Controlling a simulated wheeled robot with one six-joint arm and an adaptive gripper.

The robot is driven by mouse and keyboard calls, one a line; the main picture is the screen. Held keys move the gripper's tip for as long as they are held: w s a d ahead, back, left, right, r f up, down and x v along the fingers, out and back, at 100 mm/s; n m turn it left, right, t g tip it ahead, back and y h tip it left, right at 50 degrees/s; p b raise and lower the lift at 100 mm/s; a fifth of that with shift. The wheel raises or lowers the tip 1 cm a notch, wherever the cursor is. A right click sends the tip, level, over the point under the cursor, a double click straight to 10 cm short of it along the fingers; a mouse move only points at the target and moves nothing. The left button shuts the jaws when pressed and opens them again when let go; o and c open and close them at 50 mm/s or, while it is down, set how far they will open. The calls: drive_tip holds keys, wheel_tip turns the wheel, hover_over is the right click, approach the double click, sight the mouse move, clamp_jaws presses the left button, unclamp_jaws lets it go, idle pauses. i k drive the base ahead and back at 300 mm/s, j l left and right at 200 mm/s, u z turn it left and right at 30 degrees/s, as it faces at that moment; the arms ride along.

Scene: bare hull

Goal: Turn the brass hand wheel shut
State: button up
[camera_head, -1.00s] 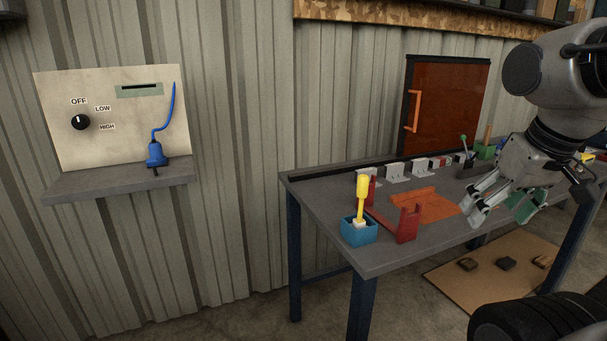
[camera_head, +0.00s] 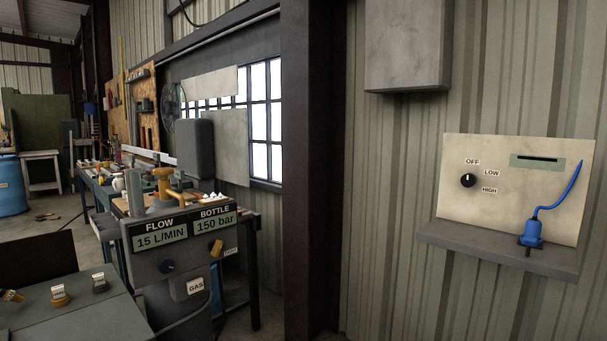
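A brass-yellow fitting (camera_head: 172,184) stands behind the top edge of a dark gas panel at the left of the head view. It looks like a hand wheel on a stem, but it is small, and I cannot tell how far it is turned. The gas panel (camera_head: 187,262) shows FLOW 15 L/MIN and BOTTLE 150 bar, with a dark knob and an orange-yellow lever (camera_head: 216,248) below. My gripper is not in view.
A wall panel with a dial (camera_head: 467,180) and a blue corded plug is at the right above a shelf (camera_head: 498,249). A dark post (camera_head: 311,170) stands mid-view. A dark console (camera_head: 75,305) is at lower left. Cluttered benches line the wall behind; open floor shows at far left.

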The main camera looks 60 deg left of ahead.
sight(164, 172)
drive_tip(key=u, duration=1.8)
drive_tip(key=i+u, duration=0.3)
drive_tip(key=u, duration=0.15)
drive_tip(key=i+u, duration=0.4)
drive_tip(key=i+l+u, duration=0.1)
drive_tip(key=u, duration=0.35)
drive_tip(key=i+u, duration=0.4)
drive_tip(key=i, duration=0.45)
drive_tip(key=k+j+z, duration=0.1)
drive_tip(key=i+l+u, duration=0.1)
